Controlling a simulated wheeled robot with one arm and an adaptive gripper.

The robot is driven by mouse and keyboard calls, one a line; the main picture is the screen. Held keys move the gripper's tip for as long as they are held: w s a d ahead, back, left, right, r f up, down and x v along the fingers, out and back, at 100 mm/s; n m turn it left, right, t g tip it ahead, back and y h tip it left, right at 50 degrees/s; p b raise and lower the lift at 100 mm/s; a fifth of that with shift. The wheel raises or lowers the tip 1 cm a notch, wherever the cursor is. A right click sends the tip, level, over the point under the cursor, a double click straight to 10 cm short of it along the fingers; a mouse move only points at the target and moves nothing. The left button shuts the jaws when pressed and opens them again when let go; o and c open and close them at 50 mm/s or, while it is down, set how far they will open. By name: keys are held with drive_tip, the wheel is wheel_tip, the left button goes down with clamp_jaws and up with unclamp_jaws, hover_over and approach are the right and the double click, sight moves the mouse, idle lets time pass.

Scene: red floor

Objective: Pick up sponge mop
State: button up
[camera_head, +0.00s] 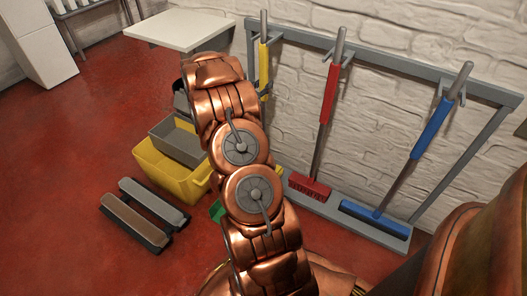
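Three long-handled cleaning tools lean upright in a grey rack against the wall. The blue-handled tool (431,129) at the right has a wide, flat blue head on the rack's base. The red-handled tool (328,93) in the middle has a red block head. The yellow-handled tool (264,68) stands at the left, its lower part hidden by my copper arm. I cannot tell for certain which one is the sponge mop. Only a dark bit of my gripper (181,99) seems to show at the arm's far end; its fingers are hidden, and no tool is visibly held.
The grey rack (385,64) stands along the white brick wall. A yellow bucket (168,173) with a grey insert (176,143) stands left of my arm. Brown and grey brush-like blocks (134,220) lie on the floor. A pale tabletop (180,29) juts out behind. Red floor at left is clear.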

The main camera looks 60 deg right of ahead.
clamp_jaws()
drive_tip(key=shift+r, duration=0.15)
